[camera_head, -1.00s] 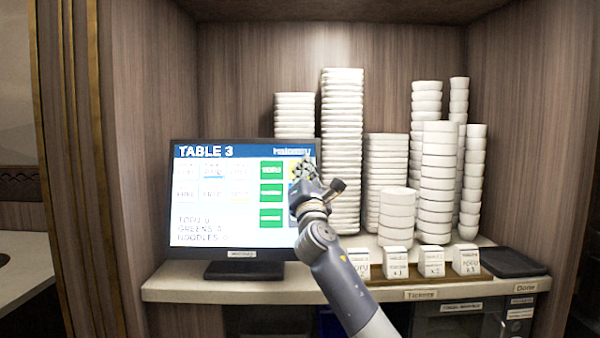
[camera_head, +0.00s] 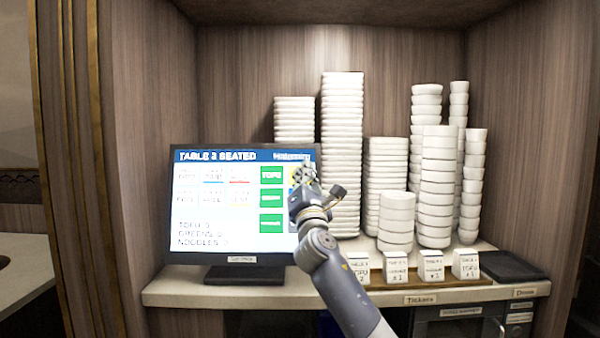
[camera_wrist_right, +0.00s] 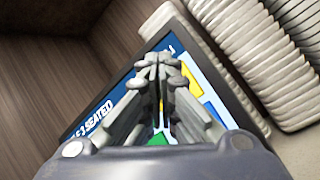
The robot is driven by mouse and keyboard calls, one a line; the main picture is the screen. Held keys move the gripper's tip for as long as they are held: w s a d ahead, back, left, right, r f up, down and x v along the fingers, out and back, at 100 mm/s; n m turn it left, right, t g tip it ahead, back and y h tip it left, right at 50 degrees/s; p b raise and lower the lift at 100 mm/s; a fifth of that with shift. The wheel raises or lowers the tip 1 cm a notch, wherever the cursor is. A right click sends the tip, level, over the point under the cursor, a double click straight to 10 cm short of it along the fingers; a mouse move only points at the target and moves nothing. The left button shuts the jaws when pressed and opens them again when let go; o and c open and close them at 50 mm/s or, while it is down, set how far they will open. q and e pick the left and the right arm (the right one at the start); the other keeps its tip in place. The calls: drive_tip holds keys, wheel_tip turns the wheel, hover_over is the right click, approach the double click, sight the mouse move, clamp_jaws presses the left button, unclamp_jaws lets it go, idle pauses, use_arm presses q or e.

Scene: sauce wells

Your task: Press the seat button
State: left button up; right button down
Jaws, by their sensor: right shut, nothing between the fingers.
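The order screen (camera_head: 230,230) stands on the shelf, and its header reads "TABLE 3 SEATED". Three green buttons (camera_head: 271,198) run down its right part. My right gripper (camera_head: 303,174) is at the screen's right edge, shut and empty, and hides part of it. A yellow patch shows beside the fingers; I cannot read a seat label on it. In the right wrist view the shut fingers (camera_wrist_right: 160,70) point at the screen (camera_wrist_right: 97,122), with yellow and blue patches behind them. Whether the fingertips touch the screen is not clear. My left gripper is not in view.
Tall stacks of white dishes (camera_head: 342,150) and bowls (camera_head: 438,190) stand right of the screen. Several small white ticket blocks (camera_head: 431,266) line the shelf front, with a dark tray (camera_head: 512,266) at the right. Wooden walls (camera_head: 150,120) enclose the shelf.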

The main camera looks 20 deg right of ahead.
drive_tip(key=shift+s, duration=0.15)
drive_tip(key=shift+r, duration=0.1)
drive_tip(key=s+p, duration=0.1)
drive_tip(key=s+a+r+p, duration=0.1)
drive_tip(key=s, duration=0.1)
drive_tip(key=s+p, duration=0.1)
drive_tip(key=shift+s+a+r+p, duration=0.15)
drive_tip(key=shift+s+p, duration=0.1)
drive_tip(key=shift+p, duration=0.15)
idle(0.5)
